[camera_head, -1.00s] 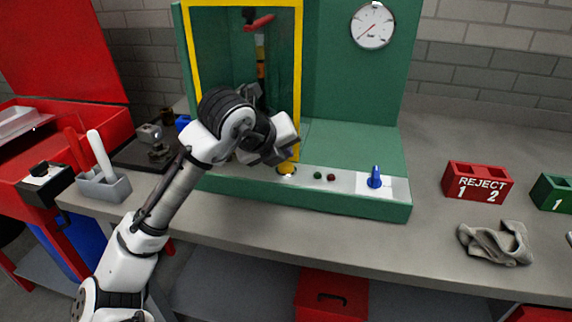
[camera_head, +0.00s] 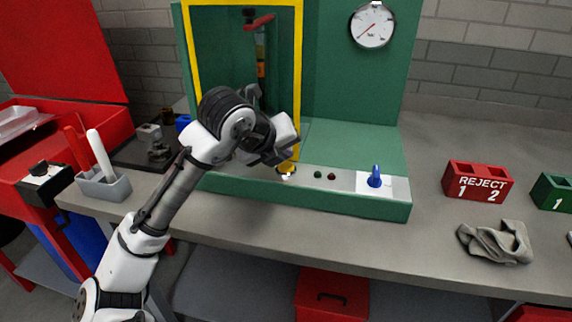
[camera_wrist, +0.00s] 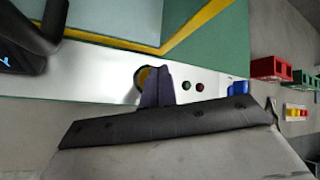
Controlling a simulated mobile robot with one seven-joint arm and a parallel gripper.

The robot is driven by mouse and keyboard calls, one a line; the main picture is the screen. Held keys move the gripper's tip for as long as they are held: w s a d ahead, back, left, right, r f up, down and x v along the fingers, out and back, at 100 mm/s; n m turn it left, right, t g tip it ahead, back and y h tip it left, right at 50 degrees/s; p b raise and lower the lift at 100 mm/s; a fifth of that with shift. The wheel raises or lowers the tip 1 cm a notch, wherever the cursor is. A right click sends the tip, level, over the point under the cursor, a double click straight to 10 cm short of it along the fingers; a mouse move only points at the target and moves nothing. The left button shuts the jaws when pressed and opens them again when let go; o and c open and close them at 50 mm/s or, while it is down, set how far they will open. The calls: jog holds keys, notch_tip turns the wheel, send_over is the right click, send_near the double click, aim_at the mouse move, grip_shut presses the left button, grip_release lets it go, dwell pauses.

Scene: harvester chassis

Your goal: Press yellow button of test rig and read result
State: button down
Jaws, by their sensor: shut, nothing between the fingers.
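The green test rig (camera_head: 350,140) stands on the bench, with a pale control strip along its front. The yellow button (camera_head: 286,171) is on that strip, partly hidden by my gripper; in the wrist view its yellow edge (camera_wrist: 143,74) shows beside my fingers. My gripper (camera_wrist: 157,88) is shut and empty, its tips at the button; I cannot tell whether they touch or press it. A green lamp (camera_head: 318,175) and a red lamp (camera_head: 331,177) sit right of the button, both looking dark. The dial gauge (camera_head: 372,26) has its needle toward the lower left.
A blue knob (camera_head: 375,177) stands on the strip's right. A yellow-framed clear guard (camera_head: 298,60) rises behind my gripper. A red REJECT bin (camera_head: 478,181), a green bin (camera_head: 553,192) and a grey cloth (camera_head: 497,242) lie right. A grey holder (camera_head: 103,187) stands left.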

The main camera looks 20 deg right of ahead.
aim_at(283, 167)
jog(key=shift+f, duration=0.3)
jog(key=shift+f+b, duration=0.5)
jog(key=shift+b, duration=0.05)
dwell(0.5)
jog(key=shift+r, duration=0.1)
jog(key=shift+r+p, duration=0.75)
jog(key=shift+r, duration=0.1)
notch_tip(283, 167, up, 5)
jog(key=p, duration=0.4)
dwell(0.6)
